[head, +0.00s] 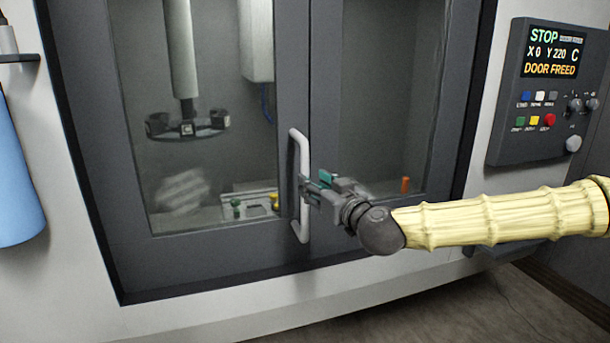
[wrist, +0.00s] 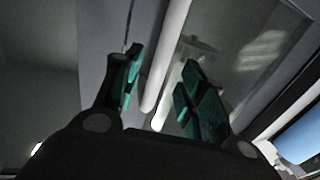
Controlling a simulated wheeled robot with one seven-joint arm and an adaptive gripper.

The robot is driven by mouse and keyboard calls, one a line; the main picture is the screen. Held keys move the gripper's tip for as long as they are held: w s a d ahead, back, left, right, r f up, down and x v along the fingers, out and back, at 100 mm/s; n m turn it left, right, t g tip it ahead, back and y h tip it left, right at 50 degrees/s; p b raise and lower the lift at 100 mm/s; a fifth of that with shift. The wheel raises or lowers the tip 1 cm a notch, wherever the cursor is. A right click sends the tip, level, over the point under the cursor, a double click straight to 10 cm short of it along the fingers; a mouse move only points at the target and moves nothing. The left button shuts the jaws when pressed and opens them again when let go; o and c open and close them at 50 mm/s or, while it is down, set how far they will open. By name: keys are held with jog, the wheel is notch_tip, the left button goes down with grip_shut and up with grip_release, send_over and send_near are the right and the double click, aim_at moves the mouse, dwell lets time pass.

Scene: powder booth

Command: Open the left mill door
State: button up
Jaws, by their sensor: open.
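The left mill door (head: 205,238) is a dark grey frame around a glass pane, and it appears shut against the right door (head: 375,95). A white vertical bar handle (head: 299,150) stands on its right edge; it also shows in the wrist view (wrist: 168,55). My gripper (head: 309,188) is at the middle of the handle, coming from the right. In the wrist view my gripper (wrist: 160,85) is open, its two teal-padded fingers on either side of the white handle. I cannot tell whether either finger touches it.
The control panel (head: 543,92) on the right wall reads "DOOR FREED". A blue cylinder (head: 15,175) hangs at the far left. Behind the glass are a spindle (head: 186,125) and small coloured parts. The floor (head: 450,305) in front looks clear.

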jog(key=shift+p+x, duration=0.7)
jog(key=shift+x, duration=2)
grip_shut()
